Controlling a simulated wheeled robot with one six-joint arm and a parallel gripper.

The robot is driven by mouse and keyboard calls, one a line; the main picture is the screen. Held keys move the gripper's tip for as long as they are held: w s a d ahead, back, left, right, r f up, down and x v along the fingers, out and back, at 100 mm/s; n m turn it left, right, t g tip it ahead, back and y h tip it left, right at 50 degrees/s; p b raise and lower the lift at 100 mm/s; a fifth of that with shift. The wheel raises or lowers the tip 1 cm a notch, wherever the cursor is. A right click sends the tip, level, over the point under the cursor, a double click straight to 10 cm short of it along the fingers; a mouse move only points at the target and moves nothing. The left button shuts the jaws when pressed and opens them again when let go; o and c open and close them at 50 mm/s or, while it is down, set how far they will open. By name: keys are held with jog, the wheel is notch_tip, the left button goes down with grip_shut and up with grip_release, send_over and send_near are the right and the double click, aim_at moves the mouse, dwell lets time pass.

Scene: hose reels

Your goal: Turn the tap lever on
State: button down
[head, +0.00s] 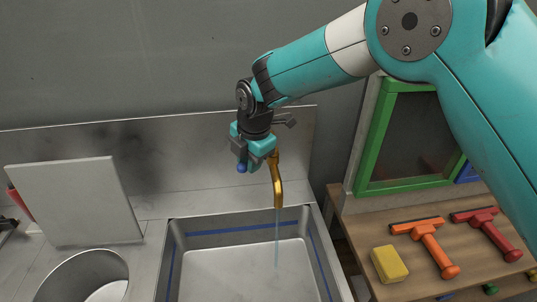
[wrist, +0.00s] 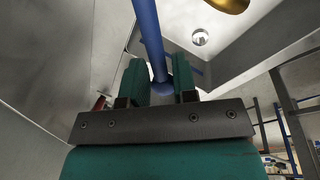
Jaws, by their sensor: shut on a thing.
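The brass tap (head: 277,185) stands at the back wall, its spout pointing down over the sink. A thin bluish stream of water (head: 277,238) falls from it into the basin. My gripper (head: 254,153) is left of the spout, shut on the blue tap lever (head: 241,168), whose round end shows below the fingers. In the wrist view the blue rod (wrist: 149,35) runs down between the two teal fingers of my gripper (wrist: 160,82). A piece of the tap (wrist: 230,4) shows at the top edge. The lever's base is hidden in the head view.
The steel sink (head: 210,222) has a blue line inside. A grey board (head: 78,200) and a round metal pot (head: 85,270) stand left. At right, a wooden bench (head: 365,270) holds a yellow sponge (head: 389,264), orange and red squeegees (head: 428,246), beside a green-framed window (head: 375,140).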

jog(key=shift+r, duration=0.1)
dwell(0.3)
jog(key=c, duration=1.1)
grip_release()
jog(key=shift+s, duration=0.1)
jog(key=shift+d, duration=0.1)
notch_tip(320, 180, up, 17)
jog(key=s+d+b, duration=0.2)
jog(key=b, duration=0.2)
jog(key=shift+d, duration=0.3)
jog(key=shift+s+d, duration=0.1)
jog(key=shift+s, duration=0.05)
